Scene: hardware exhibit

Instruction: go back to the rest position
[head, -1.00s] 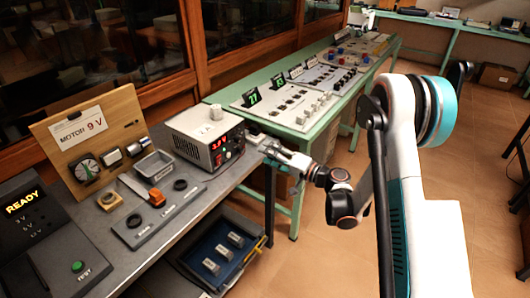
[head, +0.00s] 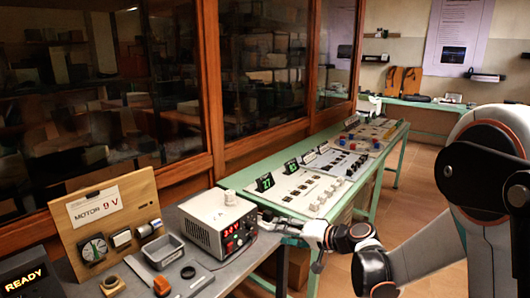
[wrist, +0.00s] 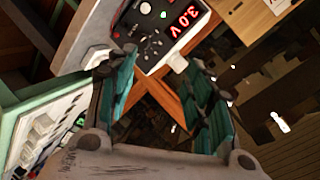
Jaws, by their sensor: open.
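My gripper (head: 268,224) is beside the right side of the power supply (head: 222,217), a white box with a black front and a red display. In the wrist view my gripper (wrist: 155,78) shows two spread teal-padded fingers with nothing held between them. The power supply's front (wrist: 155,28) shows beyond the fingertips, with the red display reading 3.0 V. My arm reaches in from the right in the head view. Whether a fingertip touches the power supply cannot be told.
A wooden board marked MOTOR 9 V (head: 105,215) stands on the grey bench at left, near a READY display (head: 24,279). A green table (head: 385,152) with switch panels (head: 300,188) runs to the back. Glass cabinets line the wall. Floor shows at right.

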